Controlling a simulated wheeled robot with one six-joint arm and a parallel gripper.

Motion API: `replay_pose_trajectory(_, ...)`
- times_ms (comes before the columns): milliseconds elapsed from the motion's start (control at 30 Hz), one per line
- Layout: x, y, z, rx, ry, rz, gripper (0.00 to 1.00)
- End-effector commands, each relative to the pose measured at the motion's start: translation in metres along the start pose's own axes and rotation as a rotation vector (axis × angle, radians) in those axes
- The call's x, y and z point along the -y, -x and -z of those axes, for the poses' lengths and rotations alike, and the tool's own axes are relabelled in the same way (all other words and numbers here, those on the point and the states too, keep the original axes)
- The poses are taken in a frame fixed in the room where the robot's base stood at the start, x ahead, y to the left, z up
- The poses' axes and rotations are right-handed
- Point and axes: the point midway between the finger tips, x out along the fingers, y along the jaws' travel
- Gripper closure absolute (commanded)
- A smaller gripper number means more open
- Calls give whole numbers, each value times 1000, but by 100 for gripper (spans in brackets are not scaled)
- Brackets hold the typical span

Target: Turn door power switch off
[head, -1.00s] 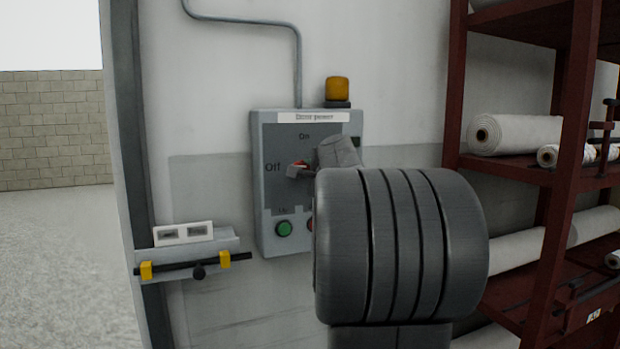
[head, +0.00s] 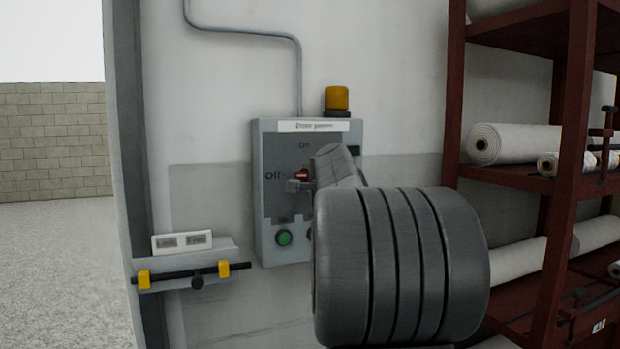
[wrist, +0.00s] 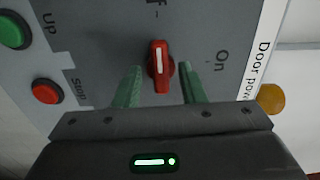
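The grey door power box (head: 270,215) is on the wall in the head view, with "Off" left of its red rotary switch (head: 302,174) and "On" above it. In the wrist view, turned on its side, the red switch (wrist: 159,78) has a white mark lined up with the "Off" line at the top. My gripper (wrist: 161,67) is open, one finger on each side of the switch, with a visible gap on both sides. In the head view my gripper (head: 298,186) is at the switch, and my wrist hides the box's lower right.
A green Up button (wrist: 14,30) and red Stop button (wrist: 47,91) sit beside the switch. A yellow lamp (head: 337,98) tops the box. A lock bar (head: 185,270) juts out at left. A red rack (head: 565,215) with white rolls stands right.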

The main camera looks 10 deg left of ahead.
Motion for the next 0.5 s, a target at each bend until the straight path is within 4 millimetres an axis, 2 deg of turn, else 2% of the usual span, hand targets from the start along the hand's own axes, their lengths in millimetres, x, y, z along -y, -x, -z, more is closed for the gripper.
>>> replay_pose_trajectory(333, 0, 3, 0, -1, -1, 1, 62)
replay_pose_trajectory(500, 0, 23, 1, -2, 0, 3, 62)
